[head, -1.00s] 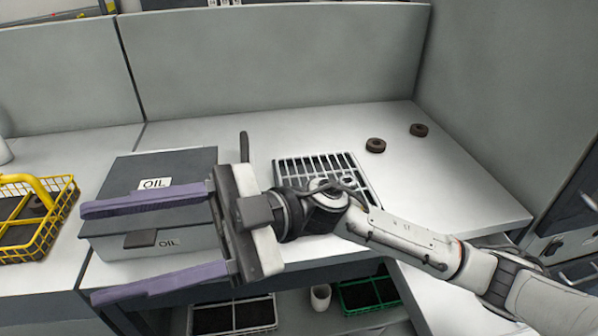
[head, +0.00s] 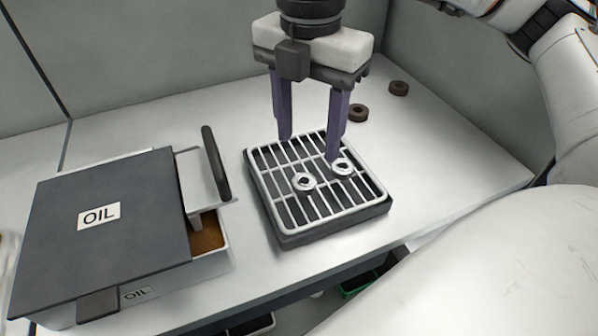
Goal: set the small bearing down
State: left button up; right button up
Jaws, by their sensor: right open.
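Two small silvery bearings lie on the wire rack (head: 262,205). One bearing (head: 303,181) lies near the middle, and the other bearing (head: 343,168) lies toward the right side. I cannot tell by size which one the task calls small. My right gripper (head: 309,148) points down over the back of the rack, its two purple fingers spread with nothing between them. Its right fingertip is close to the right bearing and covers a little of it. I cannot tell whether they touch. My left gripper is not in view.
A grey oil box (head: 125,225) stands at the left, its brown inside partly showing beside a dark upright handle (head: 216,163). Two dark rings, a near one (head: 358,113) and a far one (head: 398,88), lie behind the rack. The table right of the rack is clear.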

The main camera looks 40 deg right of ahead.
aim_at(304, 181)
jog(key=f, duration=0.8)
jog(key=shift+a+p, duration=0.25)
jog(key=shift+p, duration=0.05)
jog(key=shift+r, duration=0.15)
jog(key=c, duration=1.3)
